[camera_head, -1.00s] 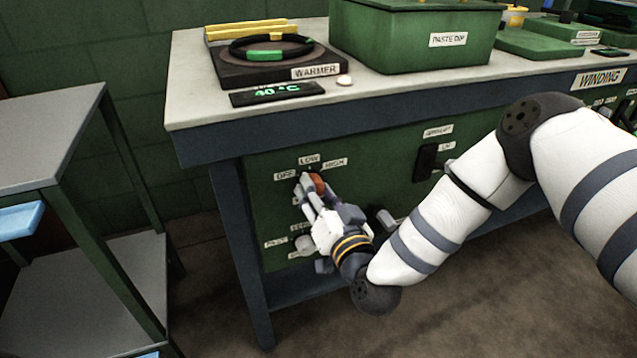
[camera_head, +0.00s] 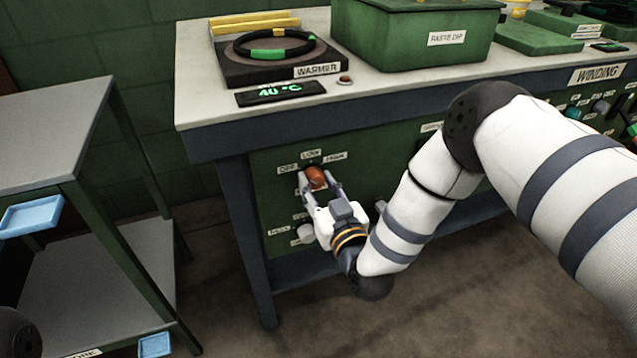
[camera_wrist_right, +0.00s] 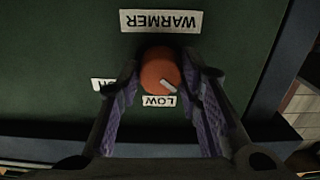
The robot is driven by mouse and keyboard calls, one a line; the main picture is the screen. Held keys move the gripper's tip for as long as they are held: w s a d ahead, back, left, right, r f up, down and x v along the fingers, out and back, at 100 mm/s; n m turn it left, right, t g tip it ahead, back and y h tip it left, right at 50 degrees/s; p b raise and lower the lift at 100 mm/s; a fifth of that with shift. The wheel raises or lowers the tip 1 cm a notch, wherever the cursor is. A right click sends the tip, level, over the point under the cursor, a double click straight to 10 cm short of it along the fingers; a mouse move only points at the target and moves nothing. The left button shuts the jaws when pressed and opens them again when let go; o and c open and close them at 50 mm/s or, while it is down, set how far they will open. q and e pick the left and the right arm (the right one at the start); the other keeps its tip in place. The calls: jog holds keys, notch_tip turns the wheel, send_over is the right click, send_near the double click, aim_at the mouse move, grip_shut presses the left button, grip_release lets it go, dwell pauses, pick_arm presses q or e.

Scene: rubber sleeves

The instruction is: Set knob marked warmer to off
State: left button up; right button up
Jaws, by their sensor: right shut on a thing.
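The orange-red warmer knob (camera_head: 316,177) is on the green front panel below the bench top, under labels reading OFF, LOW and HIGH. My right gripper (camera_head: 319,184) is shut on it, one finger on each side. In the right wrist view, the knob (camera_wrist_right: 158,68) sits between the fingers (camera_wrist_right: 163,88), near the upside-down WARMER label (camera_wrist_right: 161,21). Its white pointer points down and right, slightly to the right of the LOW label (camera_wrist_right: 159,101). The HIGH label is partly covered by a finger; OFF is hidden there. My left gripper is out of view.
The warmer plate (camera_head: 240,70) holds a black ring with green marks. Its display (camera_head: 281,93) reads 40 °C. A green paste dip bin (camera_head: 410,45) stands beside it. A grey shelf unit (camera_head: 50,130) stands at left. Other controls lie lower and to the right on the panel.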

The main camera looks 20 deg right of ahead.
jog(key=o, duration=1.2)
jog(key=shift+c, duration=0.2)
jog(key=s, duration=1.2)
jog(key=shift+d, duration=0.15)
